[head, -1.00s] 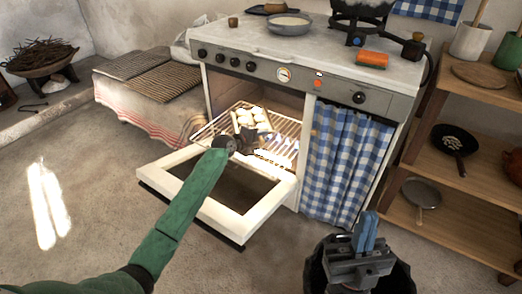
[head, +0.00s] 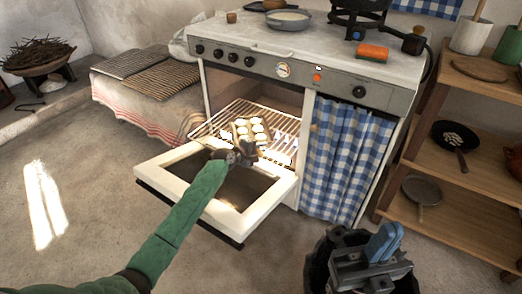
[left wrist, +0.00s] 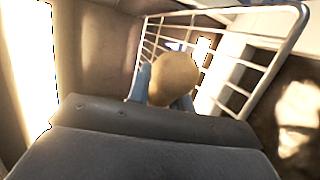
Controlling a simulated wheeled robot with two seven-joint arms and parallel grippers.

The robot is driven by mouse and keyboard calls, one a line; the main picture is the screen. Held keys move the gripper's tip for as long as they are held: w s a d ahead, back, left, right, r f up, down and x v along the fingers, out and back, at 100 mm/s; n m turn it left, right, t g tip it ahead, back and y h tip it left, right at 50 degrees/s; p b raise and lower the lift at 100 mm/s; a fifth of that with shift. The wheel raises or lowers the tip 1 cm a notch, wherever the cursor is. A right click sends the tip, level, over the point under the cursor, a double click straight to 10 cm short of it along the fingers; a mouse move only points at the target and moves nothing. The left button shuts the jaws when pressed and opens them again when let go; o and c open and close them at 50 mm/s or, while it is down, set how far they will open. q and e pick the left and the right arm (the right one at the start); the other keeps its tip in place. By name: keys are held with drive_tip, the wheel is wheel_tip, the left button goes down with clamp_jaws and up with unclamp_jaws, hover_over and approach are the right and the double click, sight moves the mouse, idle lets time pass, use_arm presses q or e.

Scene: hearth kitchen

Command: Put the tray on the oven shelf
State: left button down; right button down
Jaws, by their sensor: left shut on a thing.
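The tray (head: 237,136), tan and carrying several pale round rolls, is inside the open oven, at or just above the wire oven shelf (head: 206,126). I cannot tell whether it rests on the bars. My left gripper (head: 250,152) is shut on the tray's near side, above the lowered door. In the left wrist view, its blue fingers (left wrist: 165,95) flank a rounded tan piece (left wrist: 173,78), with the white shelf bars (left wrist: 245,70) beyond. My right gripper (head: 386,238) is empty at the lower right, its blue fingers close together.
The oven door (head: 265,208) hangs open and low in front. A checked curtain (head: 345,160) is right of the oven opening. The stove top (head: 235,38) holds a pan (head: 289,21) and an orange sponge (head: 373,52). A wooden shelf unit (head: 470,175) stands right. Floor at left is clear.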

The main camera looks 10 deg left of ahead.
use_arm(q)
drive_tip(key=c, duration=1.3)
unclamp_jaws()
drive_tip(key=shift+o, duration=0.2)
